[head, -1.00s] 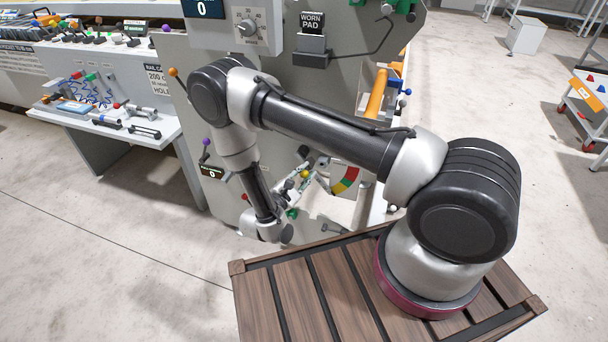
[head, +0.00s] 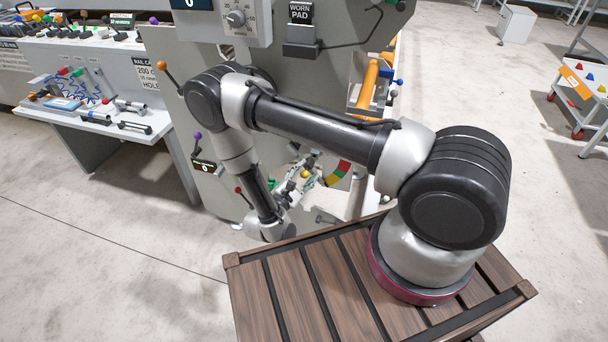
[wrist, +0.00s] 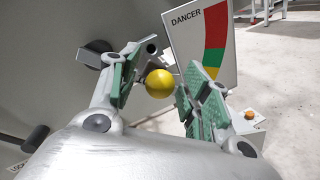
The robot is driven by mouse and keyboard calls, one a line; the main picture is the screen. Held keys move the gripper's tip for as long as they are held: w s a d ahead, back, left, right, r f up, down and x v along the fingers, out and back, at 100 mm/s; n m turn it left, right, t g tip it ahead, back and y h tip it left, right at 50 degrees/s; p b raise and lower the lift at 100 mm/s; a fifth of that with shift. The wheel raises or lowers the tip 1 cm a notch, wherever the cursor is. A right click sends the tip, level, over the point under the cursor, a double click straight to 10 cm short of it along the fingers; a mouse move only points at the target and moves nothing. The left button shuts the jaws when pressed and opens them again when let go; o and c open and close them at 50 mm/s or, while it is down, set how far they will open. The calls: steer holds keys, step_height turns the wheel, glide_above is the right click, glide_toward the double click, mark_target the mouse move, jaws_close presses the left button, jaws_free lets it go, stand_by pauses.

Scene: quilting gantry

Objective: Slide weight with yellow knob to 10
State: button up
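The yellow knob (wrist: 160,83) is a smooth ball in the middle of the wrist view, between the green-padded fingers of my gripper (wrist: 168,68). The fingers are apart, with the knob nearer the left pad and a gap on the right. I cannot tell whether the left pad touches it. In the head view the yellow knob (head: 305,173) is small, beside my gripper (head: 304,178) and low on the grey machine. The weight under the knob and any number scale are hidden or too small to read.
A dark knob (wrist: 95,54) is on the panel at left. A red-knobbed lever (head: 239,190) and a purple-knobbed lever (head: 198,136) are left of my arm.

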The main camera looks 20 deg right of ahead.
steer(key=shift+a, duration=0.1)
steer(key=v, duration=1.1)
steer(key=shift+s+a, duration=0.3)
